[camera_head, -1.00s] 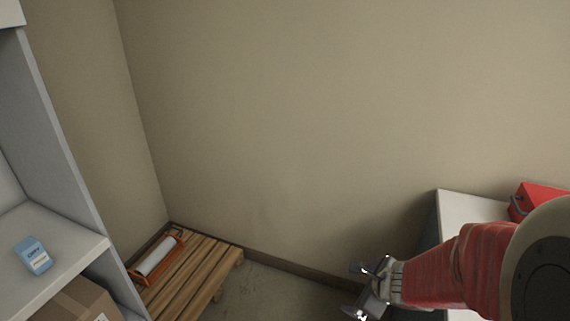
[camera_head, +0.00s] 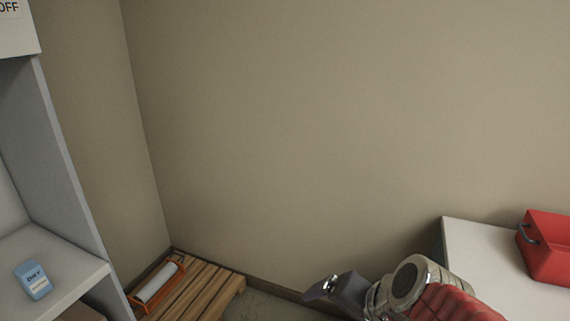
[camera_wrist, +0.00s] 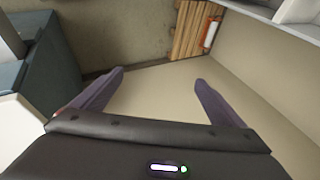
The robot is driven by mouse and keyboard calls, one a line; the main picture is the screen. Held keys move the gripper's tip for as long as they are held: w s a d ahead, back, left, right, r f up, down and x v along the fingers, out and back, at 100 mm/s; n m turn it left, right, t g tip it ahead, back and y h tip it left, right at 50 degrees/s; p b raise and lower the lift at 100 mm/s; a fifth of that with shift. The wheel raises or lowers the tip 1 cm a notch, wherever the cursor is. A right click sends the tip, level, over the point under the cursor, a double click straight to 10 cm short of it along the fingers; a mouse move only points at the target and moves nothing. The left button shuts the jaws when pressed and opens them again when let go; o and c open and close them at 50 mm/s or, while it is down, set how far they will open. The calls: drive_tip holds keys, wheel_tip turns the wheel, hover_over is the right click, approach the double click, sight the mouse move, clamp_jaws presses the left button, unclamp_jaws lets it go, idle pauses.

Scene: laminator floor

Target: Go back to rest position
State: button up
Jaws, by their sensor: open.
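My gripper (camera_head: 322,288) is at the lower middle of the head view, in front of the bare wall and left of the white-topped cabinet. In the wrist view my gripper (camera_wrist: 158,80) shows two dark fingers spread wide with nothing between them. The wrist view looks past the fingers at the wall and floor. My red-sleeved arm comes in from the bottom right of the head view.
A wooden pallet (camera_head: 207,292) with an orange-framed white roller (camera_head: 158,281) lies in the corner. A grey shelf (camera_head: 75,268) at left holds a blue box marked DRY (camera_head: 34,280). A red case (camera_head: 546,247) sits on the white-topped cabinet (camera_head: 480,245) at right.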

drive_tip(key=s+d+r+n+h, duration=0.3)
drive_tip(key=s+d+r+n, duration=0.1)
drive_tip(key=s+d+n, duration=0.1)
drive_tip(key=shift+s+d+r+n, duration=0.15)
drive_tip(key=shift+s+n, duration=0.55)
drive_tip(key=shift+s, duration=0.2)
drive_tip(key=shift+c, duration=0.3)
